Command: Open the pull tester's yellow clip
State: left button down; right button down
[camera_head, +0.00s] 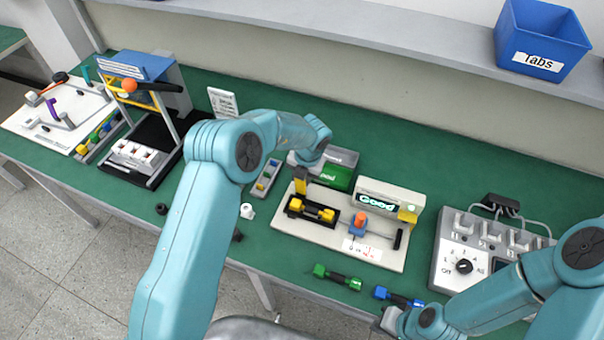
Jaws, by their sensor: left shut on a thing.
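The pull tester (290,225) is a pale flat base at the middle of the green table, with a lit "Good" display (378,199). Its yellow clip (301,184) stands upright at the left end of the base, above a black holder with a yellow-ended part (312,210). My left gripper (301,166) comes down from above, shut on the top of the yellow clip; its fingers are small and partly hidden by the wrist. My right gripper (388,321) is low at the front edge, beside a blue-ended black part; its jaws are unclear.
A green-ended part (337,277) and the blue-ended part (398,297) lie in front of the tester. A grey switch box (465,268) stands right. A green box (338,176) is behind the tester. A black-framed fixture (150,165) stands left. A blue Tabs bin (541,45) sits on the shelf.

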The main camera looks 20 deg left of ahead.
pick_arm(q)
jog(key=shift+w+f+g, duration=0.15)
jog(key=shift+w+g, duration=0.15)
jog(key=shift+g, duration=0.2)
jog(key=c, duration=0.9)
grip_release()
jog(key=shift+c, duration=0.2)
notch_tip(320, 180, up, 16)
jog(key=d+b, duration=0.2)
jog(key=shift+w+d, duration=0.3)
